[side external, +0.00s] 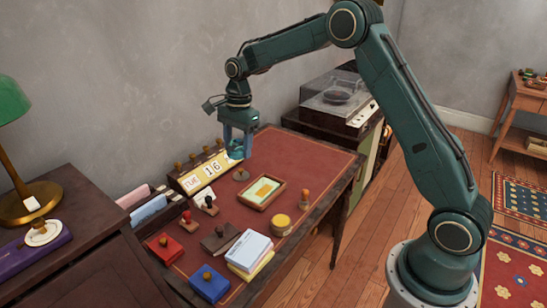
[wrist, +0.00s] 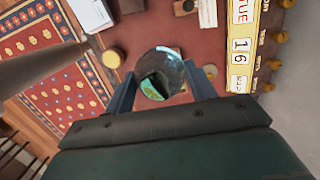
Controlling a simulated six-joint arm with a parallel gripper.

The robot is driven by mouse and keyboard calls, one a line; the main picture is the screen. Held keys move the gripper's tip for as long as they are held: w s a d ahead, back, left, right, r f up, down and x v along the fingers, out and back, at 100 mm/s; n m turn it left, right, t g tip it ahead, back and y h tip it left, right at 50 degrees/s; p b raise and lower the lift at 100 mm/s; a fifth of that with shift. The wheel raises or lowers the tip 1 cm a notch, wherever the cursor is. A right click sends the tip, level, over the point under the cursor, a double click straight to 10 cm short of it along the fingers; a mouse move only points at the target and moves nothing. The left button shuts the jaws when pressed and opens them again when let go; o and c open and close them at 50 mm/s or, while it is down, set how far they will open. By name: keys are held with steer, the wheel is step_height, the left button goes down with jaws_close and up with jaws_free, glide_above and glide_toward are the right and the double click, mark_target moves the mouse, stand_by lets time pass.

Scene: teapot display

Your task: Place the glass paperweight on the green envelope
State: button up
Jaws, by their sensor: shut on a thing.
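The glass paperweight (wrist: 160,73) is a clear round dome with green and dark patches inside. My gripper (wrist: 159,69) is shut on it, one finger on each side. In the side view my gripper (side external: 237,150) holds the paperweight (side external: 236,154) above the far part of the red desk top, close to the calendar. A flat pale green piece with an orange-yellow patch, which looks like the green envelope (side external: 253,194), lies in a shallow wooden tray (side external: 246,204), nearer the camera and right of the gripper. In the wrist view the envelope is hidden or cannot be made out.
A calendar block (side external: 203,172) stands at the desk's back edge, close to my gripper. Hand stamps (side external: 305,197), a round yellow tin (side external: 281,225), a paper stack (side external: 250,250) and red and blue boxes (side external: 209,284) crowd the near side. The desk's far right is clear.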

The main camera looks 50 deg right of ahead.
steer(key=d+r+m, duration=0.2)
steer(key=d+m, duration=0.4)
steer(key=d, duration=0.2)
glide_above(257, 193)
steer(key=shift+t, duration=0.4)
steer(key=f, duration=1.6)
steer(key=shift+w+d, duration=0.1)
steer(key=shift+d, duration=0.15)
steer(key=shift+f, duration=2.15)
steer(key=shift+f, duration=0.15)
steer(key=o, duration=1.2)
steer(key=r, duration=0.4)
steer(key=d+r, duration=0.1)
steer(key=r, duration=0.3)
steer(key=s+r, duration=0.1)
steer(key=r, duration=0.3)
steer(key=shift+d+r, duration=0.15)
